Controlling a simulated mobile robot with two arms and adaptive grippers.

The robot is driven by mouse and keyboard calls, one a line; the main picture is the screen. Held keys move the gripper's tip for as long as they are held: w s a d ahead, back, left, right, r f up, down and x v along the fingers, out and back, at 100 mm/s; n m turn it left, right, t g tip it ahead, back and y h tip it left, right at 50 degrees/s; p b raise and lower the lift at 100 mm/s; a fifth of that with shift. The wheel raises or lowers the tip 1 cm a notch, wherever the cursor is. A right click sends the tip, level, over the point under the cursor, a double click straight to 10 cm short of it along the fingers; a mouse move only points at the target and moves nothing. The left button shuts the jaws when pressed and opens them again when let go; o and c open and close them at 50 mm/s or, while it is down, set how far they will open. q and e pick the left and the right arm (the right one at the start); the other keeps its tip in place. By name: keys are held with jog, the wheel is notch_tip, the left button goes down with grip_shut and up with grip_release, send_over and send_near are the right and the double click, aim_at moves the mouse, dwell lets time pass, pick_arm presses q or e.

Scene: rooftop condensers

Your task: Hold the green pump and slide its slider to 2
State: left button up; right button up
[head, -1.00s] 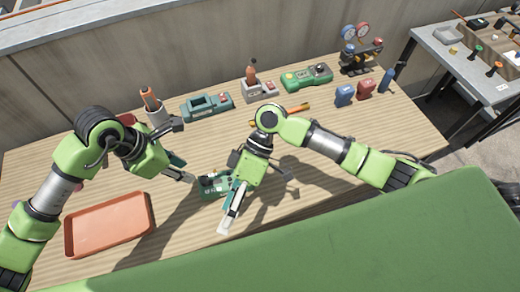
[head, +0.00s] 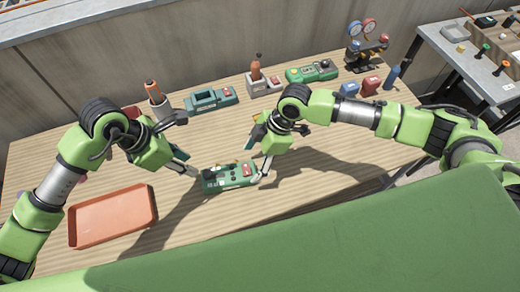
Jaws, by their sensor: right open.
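The green pump (head: 228,178) lies on the wooden table in front of me, with a red part and dark controls on its top. Its slider is too small to read. My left gripper (head: 193,174) is at the pump's left end; whether its fingers grip it cannot be told. My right gripper (head: 264,176) is open, pointing down at the pump's right end; whether it touches cannot be told.
An orange tray (head: 112,218) lies left on the table (head: 330,165). Along the back stand a teal case (head: 210,98), another green device (head: 312,71), a gauge set (head: 368,48) and blue and red blocks. The table's right part is clear.

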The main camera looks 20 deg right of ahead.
aim_at(207, 173)
jog(key=x, duration=0.6)
jog(key=shift+a+f, duration=0.15)
jog(key=c, duration=1.7)
pick_arm(q)
jog(key=shift+o, duration=1.3)
jog(key=shift+m+h, duration=0.3)
jog(key=shift+m, duration=0.1)
jog(key=x, duration=0.9)
jog(key=shift+a+f, duration=0.15)
jog(key=shift+f, duration=0.1)
